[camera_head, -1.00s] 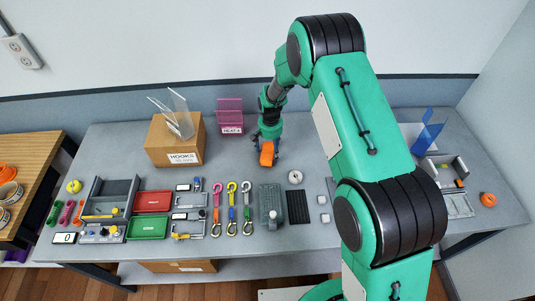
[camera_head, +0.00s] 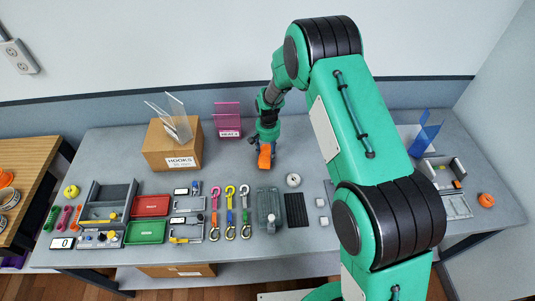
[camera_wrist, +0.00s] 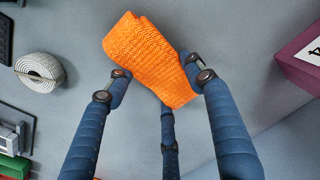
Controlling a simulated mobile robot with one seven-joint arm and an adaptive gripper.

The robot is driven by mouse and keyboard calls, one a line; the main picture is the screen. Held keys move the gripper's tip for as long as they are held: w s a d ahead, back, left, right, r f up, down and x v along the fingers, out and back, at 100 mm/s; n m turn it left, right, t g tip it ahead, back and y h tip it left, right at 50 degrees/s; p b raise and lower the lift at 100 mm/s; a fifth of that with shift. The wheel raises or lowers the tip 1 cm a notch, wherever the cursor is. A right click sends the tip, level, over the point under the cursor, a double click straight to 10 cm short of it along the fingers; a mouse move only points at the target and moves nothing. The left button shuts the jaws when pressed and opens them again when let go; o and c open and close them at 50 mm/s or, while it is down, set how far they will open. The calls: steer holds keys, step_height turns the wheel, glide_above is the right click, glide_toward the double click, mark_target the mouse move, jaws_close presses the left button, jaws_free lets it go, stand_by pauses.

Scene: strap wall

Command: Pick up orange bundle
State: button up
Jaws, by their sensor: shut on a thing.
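The orange bundle (camera_head: 265,157) is a folded, woven orange piece near the back middle of the table. In the wrist view the orange bundle (camera_wrist: 150,60) sits between the blue fingers of my gripper (camera_wrist: 163,90), which is shut on it. In the head view my gripper (camera_head: 266,145) points down with the bundle at its tips. I cannot tell whether the bundle touches the table. Part of its lower end is hidden by the fingers.
A cardboard HOOKS box (camera_head: 172,148) stands left of my gripper, with a magenta holder (camera_head: 228,120) behind. A white roll (camera_head: 293,180) lies in front to the right. Coloured hook straps (camera_head: 230,212), a red tray (camera_head: 151,206) and a green tray (camera_head: 146,232) fill the front left.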

mark_target(268, 152)
step_height(268, 152, up, 10)
steer(key=shift+f, duration=0.2)
